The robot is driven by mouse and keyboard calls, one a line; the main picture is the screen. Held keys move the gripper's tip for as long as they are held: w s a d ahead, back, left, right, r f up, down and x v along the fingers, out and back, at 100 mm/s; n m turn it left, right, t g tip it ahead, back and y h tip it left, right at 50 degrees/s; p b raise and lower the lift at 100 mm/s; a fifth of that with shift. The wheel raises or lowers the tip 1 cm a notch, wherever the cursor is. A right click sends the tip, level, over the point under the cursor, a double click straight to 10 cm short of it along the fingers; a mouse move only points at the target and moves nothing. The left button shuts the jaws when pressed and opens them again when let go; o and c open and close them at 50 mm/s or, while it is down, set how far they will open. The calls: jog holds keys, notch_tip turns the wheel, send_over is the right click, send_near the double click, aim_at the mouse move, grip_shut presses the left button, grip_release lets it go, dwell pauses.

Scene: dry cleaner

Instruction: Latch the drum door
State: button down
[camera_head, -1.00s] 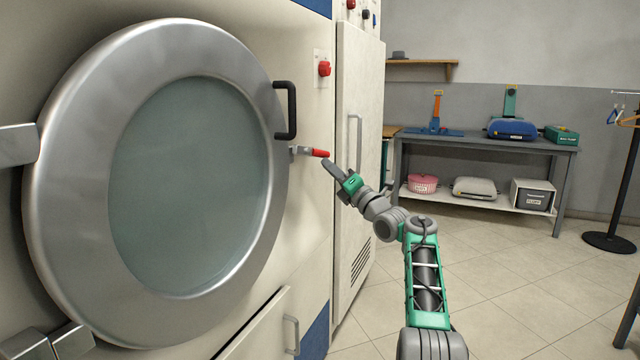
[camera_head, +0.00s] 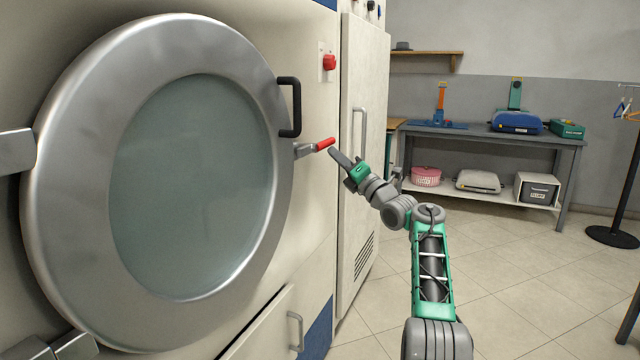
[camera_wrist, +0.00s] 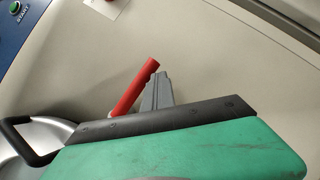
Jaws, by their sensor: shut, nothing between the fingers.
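The round metal drum door (camera_head: 60,200) lies closed, or nearly so, against the machine front; a small gap cannot be ruled out. A black door handle (camera_head: 296,108) is at its right edge. Just below is the latch lever with a red grip (camera_head: 325,144), tilted up to the right. The red grip also shows in the wrist view (camera_wrist: 134,88). My gripper (camera_head: 335,153) is shut and empty, its tip right beside the lower right of the red grip. Whether they touch is unclear. In the wrist view my gripper's fingers (camera_wrist: 158,90) are beside the red grip.
A red button (camera_head: 329,62) is above the lever. A tall cabinet door with a handle (camera_head: 360,128) stands right of my gripper. A lower panel handle (camera_head: 296,330) sticks out below. A worktable (camera_head: 480,135) is at the back; the floor between is clear.

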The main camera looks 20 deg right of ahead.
jog(key=shift+a, duration=0.1)
jog(key=s+d+f+b, duration=0.5)
jog(key=s+d+f, duration=0.1)
jog(key=f, duration=0.3)
jog(key=shift+d+f, duration=0.25)
jog(key=shift+d, duration=0.2)
jog(key=shift+s, duration=0.1)
